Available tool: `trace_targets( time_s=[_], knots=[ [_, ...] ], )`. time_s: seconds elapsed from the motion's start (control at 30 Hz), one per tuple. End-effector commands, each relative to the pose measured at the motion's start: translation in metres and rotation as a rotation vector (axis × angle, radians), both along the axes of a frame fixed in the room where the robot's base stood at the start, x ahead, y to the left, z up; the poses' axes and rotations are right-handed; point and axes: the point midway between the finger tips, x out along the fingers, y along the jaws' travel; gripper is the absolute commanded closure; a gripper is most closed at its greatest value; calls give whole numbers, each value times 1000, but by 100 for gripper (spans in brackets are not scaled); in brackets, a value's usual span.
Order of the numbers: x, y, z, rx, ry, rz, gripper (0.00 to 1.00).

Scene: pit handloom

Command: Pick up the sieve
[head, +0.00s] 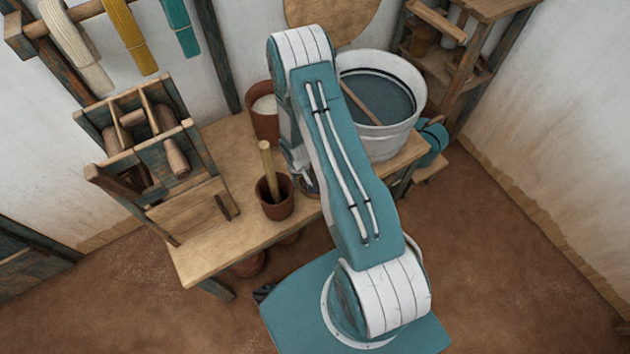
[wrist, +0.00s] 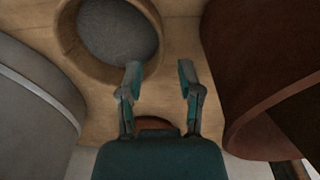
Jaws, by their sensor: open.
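The sieve (wrist: 70,35) shows at the upper left of the wrist view, a round wooden rim around a grey mesh, lying on the wooden table (wrist: 185,30). Its top is cut off by the frame edge. My gripper (wrist: 160,73) is open and empty, with both fingers pointing towards the table. The left fingertip overlaps the near right rim of the sieve in the picture; I cannot tell whether they touch. The right finger is over bare wood. In the head view my arm hides most of the gripper and the sieve.
A grey-white bucket (head: 385,145) of dark liquid stands right of my arm. A brown pot with pale contents (head: 263,125) and a smaller pot with a wooden pestle (head: 275,209) stand left. A wooden frame (head: 150,150) occupies the table's left. Its front left is clear.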

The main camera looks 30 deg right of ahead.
Motion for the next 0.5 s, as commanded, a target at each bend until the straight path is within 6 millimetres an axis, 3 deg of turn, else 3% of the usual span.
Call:
trace_targets(
  time_s=[0.27, 0.5],
  knots=[
    [-1, -2, -25, 1, 1, 0, 54],
    [-1, -4, -59, 0, 2, 0, 54]
  ],
)
